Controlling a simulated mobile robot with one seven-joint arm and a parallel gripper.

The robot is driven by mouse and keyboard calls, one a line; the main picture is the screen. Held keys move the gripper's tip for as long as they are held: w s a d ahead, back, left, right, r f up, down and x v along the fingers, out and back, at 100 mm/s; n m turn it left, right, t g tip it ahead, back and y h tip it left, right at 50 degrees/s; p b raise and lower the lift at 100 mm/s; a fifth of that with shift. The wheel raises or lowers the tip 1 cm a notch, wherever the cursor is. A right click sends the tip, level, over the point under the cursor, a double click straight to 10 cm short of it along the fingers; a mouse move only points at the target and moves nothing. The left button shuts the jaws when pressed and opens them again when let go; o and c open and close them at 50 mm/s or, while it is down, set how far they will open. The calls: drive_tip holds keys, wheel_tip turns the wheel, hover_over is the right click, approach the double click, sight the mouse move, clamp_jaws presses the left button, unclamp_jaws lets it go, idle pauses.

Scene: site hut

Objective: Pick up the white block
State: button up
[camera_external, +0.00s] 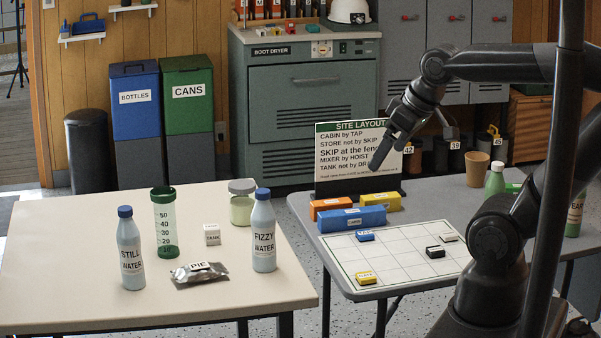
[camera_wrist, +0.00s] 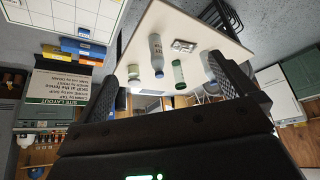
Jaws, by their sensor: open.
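A small white block labelled TANK (camera_external: 212,235) stands on the left table (camera_external: 60,250), between a clear measuring cylinder and the FIZZY WATER bottle. I cannot make out either white block in the wrist view. My gripper (camera_external: 408,140) is open and empty, high above the back of the right table near the sign. Its spread fingers also show in the wrist view (camera_wrist: 163,75), with nothing between them in contact.
A STILL WATER bottle (camera_external: 131,250), the cylinder (camera_external: 164,225), a PIE packet (camera_external: 199,273), a jar (camera_external: 242,205) and the FIZZY WATER bottle (camera_external: 263,235) stand around the TANK block. The SITE LAYOUT sign (camera_external: 350,150) and long boxes (camera_external: 352,219) stand behind the sheet.

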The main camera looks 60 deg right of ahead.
drive_tip(key=c, duration=0.8)
drive_tip(key=shift+c, duration=0.2)
